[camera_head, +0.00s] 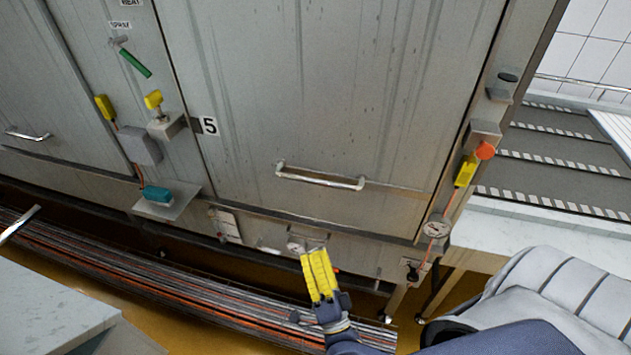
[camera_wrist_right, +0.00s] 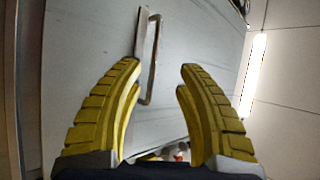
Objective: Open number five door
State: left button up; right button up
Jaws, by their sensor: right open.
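The number five door (camera_head: 335,100) is a large grey metal panel with a black-and-white "5" label (camera_head: 209,125) at its left edge. It looks shut. Its silver bar handle (camera_head: 320,177) runs across the lower part of the door. My right gripper (camera_head: 313,256), with yellow ridged fingers, is below the handle and apart from it in the head view. In the right wrist view the gripper (camera_wrist_right: 158,75) is open and empty, and the handle (camera_wrist_right: 150,55) shows beyond the fingertips, nearer the left finger. My left gripper is not in view.
Yellow and teal fittings (camera_head: 158,194) stick out left of the door. An orange knob (camera_head: 485,150) and a gauge (camera_head: 437,227) are on the right frame. A grey surface (camera_head: 50,300) fills the lower left. Striped trays (camera_head: 560,150) lie at right.

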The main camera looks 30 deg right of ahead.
aim_at(316, 182)
jog(key=w+d+r+m+h, duration=0.1)
jog(key=w+d+r, duration=0.1)
jog(key=w+r, duration=0.1)
jog(key=w+d+r+m+h, duration=0.1)
jog(key=w+d+r, duration=0.2)
jog(key=w, duration=0.3)
jog(key=w+d+r+m+h, duration=0.1)
jog(key=w+d+r, duration=0.2)
jog(key=w+r, duration=0.1)
jog(key=shift+w+m+g+h, duration=0.15)
jog(key=shift+m+g+h, duration=0.15)
jog(key=shift+m+g, duration=0.1)
jog(key=shift+c, duration=0.5)
grip_shut()
